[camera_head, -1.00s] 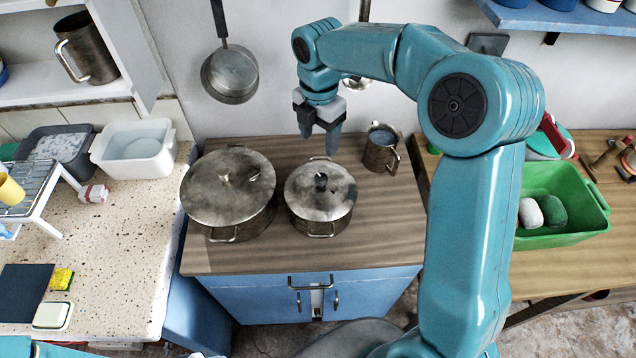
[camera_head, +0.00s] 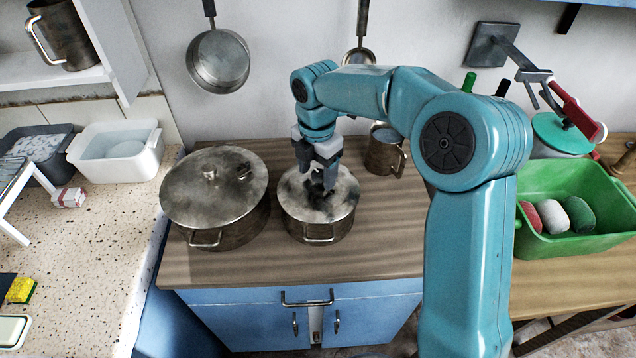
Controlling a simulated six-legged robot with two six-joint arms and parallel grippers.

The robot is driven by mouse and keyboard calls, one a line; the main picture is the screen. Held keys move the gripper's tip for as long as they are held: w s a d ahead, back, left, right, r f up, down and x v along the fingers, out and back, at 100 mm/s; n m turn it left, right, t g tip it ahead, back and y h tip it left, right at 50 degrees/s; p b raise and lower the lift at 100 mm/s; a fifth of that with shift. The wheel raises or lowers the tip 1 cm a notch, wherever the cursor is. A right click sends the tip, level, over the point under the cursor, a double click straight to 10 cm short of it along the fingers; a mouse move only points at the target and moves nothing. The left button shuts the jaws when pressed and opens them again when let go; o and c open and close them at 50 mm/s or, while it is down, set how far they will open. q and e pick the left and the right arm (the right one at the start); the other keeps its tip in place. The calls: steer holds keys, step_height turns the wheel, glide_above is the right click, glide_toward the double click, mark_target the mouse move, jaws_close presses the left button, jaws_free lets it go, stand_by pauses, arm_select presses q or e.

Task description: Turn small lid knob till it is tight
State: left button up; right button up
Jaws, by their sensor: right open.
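The small pot (camera_head: 318,221) stands on the wooden top of the blue cabinet, with its worn metal lid (camera_head: 343,196) on it. The dark lid knob is at the lid's middle, mostly hidden behind my right gripper's fingers. My right gripper (camera_head: 318,188) points down over the lid's middle, its fingertips at the knob. It is open; I cannot tell whether the fingers touch the knob. My left gripper is not in view.
A larger lidded pot (camera_head: 212,233) stands close on the left. A metal mug (camera_head: 383,156) stands behind on the right. A pan (camera_head: 218,60) hangs on the wall. A green tub (camera_head: 560,245) is at the right. The cabinet top's front strip (camera_head: 250,268) is clear.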

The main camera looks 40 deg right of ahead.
steer(key=shift+s+r, duration=0.2)
steer(key=shift+s, duration=0.05)
steer(key=shift+w, duration=0.1)
steer(key=shift+w+n+p, duration=0.1)
steer(key=shift+n+p, duration=0.2)
steer(key=n+p, duration=0.2)
steer(key=n, duration=0.1)
steer(key=n+p, duration=0.1)
steer(key=n, duration=0.1)
steer(key=shift+s+r, duration=0.2)
steer(key=shift+r, duration=0.1)
steer(key=shift+w+f+n+p, duration=0.1)
steer(key=shift+f+n+p, duration=0.2)
steer(key=shift+n, duration=0.8)
